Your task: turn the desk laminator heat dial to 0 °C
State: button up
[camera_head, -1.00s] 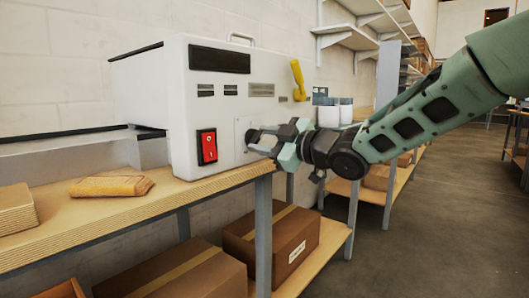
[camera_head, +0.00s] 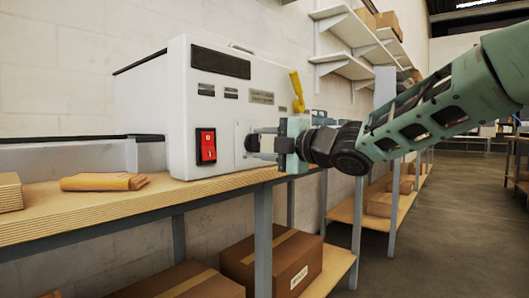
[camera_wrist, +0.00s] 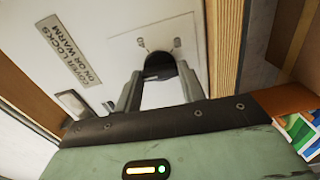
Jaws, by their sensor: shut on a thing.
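The desk laminator (camera_head: 175,105) is a white box standing on a wooden bench. Its dark heat dial (camera_head: 251,143) sits on a pale plate on the front panel, right of a red rocker switch (camera_head: 206,146). My gripper (camera_head: 257,144) reaches in from the right, its fingers shut on the dial. In the wrist view the black dial (camera_wrist: 160,65) lies between the two fingertips (camera_wrist: 160,80). The dial's pointer setting cannot be made out.
A yellow lever (camera_head: 297,91) stands on the laminator's right side. A folded tan cloth-like item (camera_head: 104,182) lies on the bench (camera_head: 60,213) at left. Cardboard boxes (camera_head: 285,262) sit on the lower shelf. The floor at right is clear.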

jog(key=shift+f+n, duration=0.1)
jog(key=shift+n, duration=0.3)
jog(key=o, duration=1)
jog(key=shift+d, duration=0.1)
jog(key=p+v, duration=0.2)
jog(key=v, duration=1.5)
jog(key=shift+s+d, duration=0.1)
jog(key=shift+s, duration=0.05)
jog(key=shift+f, duration=0.1)
